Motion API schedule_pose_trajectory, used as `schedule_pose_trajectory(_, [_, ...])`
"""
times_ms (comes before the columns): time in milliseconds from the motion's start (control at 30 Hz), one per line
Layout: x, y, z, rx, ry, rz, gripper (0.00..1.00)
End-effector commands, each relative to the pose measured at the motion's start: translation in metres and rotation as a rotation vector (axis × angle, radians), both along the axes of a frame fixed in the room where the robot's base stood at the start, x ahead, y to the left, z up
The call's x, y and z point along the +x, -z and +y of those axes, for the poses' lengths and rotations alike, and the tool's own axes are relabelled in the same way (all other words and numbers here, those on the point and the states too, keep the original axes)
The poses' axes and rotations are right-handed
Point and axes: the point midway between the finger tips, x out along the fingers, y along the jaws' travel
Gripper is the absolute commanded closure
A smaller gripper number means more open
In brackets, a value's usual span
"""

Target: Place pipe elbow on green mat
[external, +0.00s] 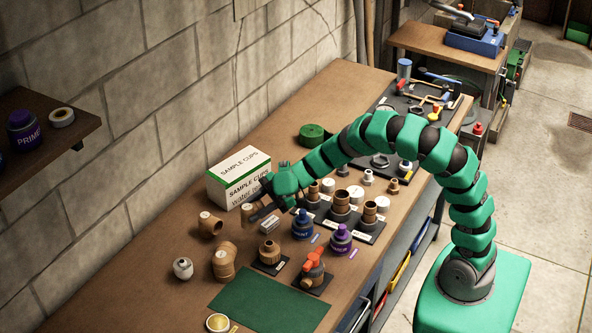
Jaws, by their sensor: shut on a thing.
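The green mat (268,302) lies flat and bare at the near end of the bench. My gripper (257,207) is beside the front of the sample cups box, shut on a small brown fitting (247,211) with a pale end. The jaws hide part of this fitting, so I cannot tell its full shape or whether it touches the bench. A brown elbow-shaped fitting (224,261) stands on the bench just behind and left of the mat. Another brown fitting (210,225) lies farther back, left of my gripper.
The sample cups box (238,178) stands by the wall. Dark bottles (302,225), a valve with red handles (314,268) and trays of fittings (340,213) crowd the bench's right side. A small metal piece (182,268) and a yellow-topped tin (218,323) lie left of the mat.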

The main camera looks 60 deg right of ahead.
Motion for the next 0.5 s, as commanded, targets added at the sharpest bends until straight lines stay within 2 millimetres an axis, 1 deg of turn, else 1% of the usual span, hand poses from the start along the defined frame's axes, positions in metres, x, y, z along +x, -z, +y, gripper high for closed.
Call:
schedule_pose_trajectory(33, [-0.011,0.000,0.022,-0.002,-0.065,0.000,0.87])
schedule_pose_trajectory(100, [-0.028,0.002,0.050,0.000,-0.153,0.002,0.87])
schedule_pose_trajectory(167, [-0.043,0.004,0.070,0.000,-0.224,0.003,0.87])
schedule_pose_trajectory(200, [-0.054,0.005,0.083,0.001,-0.271,0.003,0.87])
schedule_pose_trajectory(300, [-0.076,0.009,0.109,0.001,-0.365,0.004,0.87])
schedule_pose_trajectory(400, [-0.095,0.012,0.126,0.002,-0.439,0.004,0.87])
schedule_pose_trajectory(500, [-0.106,0.015,0.135,0.001,-0.480,0.004,0.87])
